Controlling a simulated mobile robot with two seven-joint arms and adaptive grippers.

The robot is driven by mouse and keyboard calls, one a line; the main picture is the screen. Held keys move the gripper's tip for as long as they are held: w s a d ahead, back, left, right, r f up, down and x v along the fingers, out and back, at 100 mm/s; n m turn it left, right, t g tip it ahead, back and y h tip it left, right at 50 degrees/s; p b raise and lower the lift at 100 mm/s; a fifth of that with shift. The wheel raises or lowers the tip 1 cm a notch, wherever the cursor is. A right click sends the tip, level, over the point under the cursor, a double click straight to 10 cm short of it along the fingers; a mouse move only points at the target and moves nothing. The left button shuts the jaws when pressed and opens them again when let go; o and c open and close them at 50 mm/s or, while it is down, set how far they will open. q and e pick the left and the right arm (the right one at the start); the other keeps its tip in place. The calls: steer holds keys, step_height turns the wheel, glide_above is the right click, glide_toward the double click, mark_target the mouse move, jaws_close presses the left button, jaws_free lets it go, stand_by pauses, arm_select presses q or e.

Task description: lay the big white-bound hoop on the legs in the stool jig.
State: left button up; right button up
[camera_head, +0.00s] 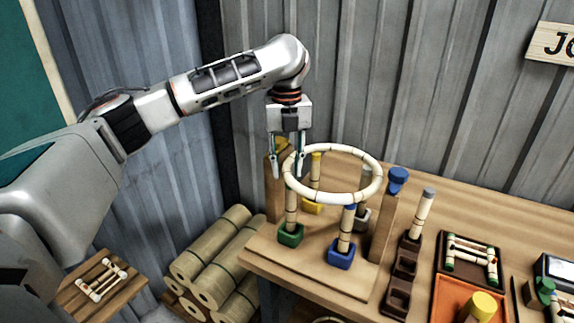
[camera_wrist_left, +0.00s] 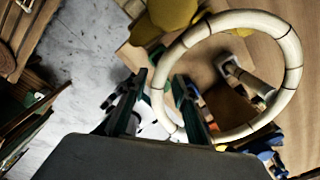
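The big white-bound hoop (camera_head: 345,196) lies about level at the tops of the legs in the stool jig (camera_head: 305,268). The green-footed leg (camera_head: 291,212) and blue-footed leg (camera_head: 346,232) reach up to its near side. The yellow-footed leg (camera_head: 316,172) shows through the ring; a grey-footed leg is partly hidden at right. I cannot tell whether every leg touches the hoop. My left gripper (camera_head: 288,168) is open, its fingers apart on either side of the hoop's left rim. The left wrist view shows the hoop (camera_wrist_left: 292,70) passing between the spread fingers (camera_wrist_left: 160,98). My right gripper is out of view.
A blue-capped wooden post (camera_head: 386,225) stands right of the hoop, another post (camera_head: 274,190) at left. Dark holders (camera_head: 404,265) with one upright piece, a tray (camera_head: 470,258) and an orange tray (camera_head: 445,300) fill the right. Rattan bundles (camera_head: 215,260) lie below left.

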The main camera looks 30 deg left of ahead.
arm_select(q)
steer(key=shift+r, duration=0.1)
steer(key=shift+r, duration=0.2)
step_height(320, 180, up, 12)
steer(key=shift+f, duration=0.15)
stand_by(0.4)
steer(key=shift+s+f, duration=0.1)
stand_by(0.4)
